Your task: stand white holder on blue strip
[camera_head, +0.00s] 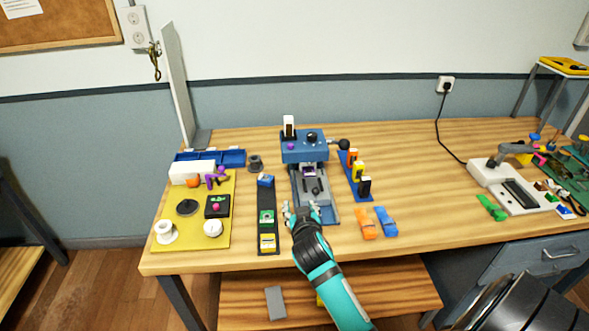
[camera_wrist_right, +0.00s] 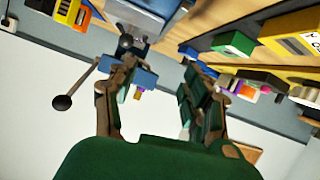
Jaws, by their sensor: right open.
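The white holder (camera_head: 289,127) stands upright on top of the blue press-like machine (camera_head: 303,150), at its left side. The blue strip (camera_head: 346,165) lies on the table to the right of the machine. An orange holder (camera_head: 352,156), a yellow holder (camera_head: 358,171) and a black holder (camera_head: 365,186) stand along it. My right gripper (camera_head: 302,211) is open and empty at the front of the machine, below the white holder in the picture. In the right wrist view its two fingers (camera_wrist_right: 158,80) are apart with nothing between them. My left gripper is not in view.
A dark strip (camera_head: 268,235) with coloured blocks lies left of my right gripper. An orange piece (camera_head: 366,223) and a blue piece (camera_head: 386,220) lie to its right. The machine's ball lever (camera_head: 343,144) sticks out near the blue strip. Bare table lies right of the strip.

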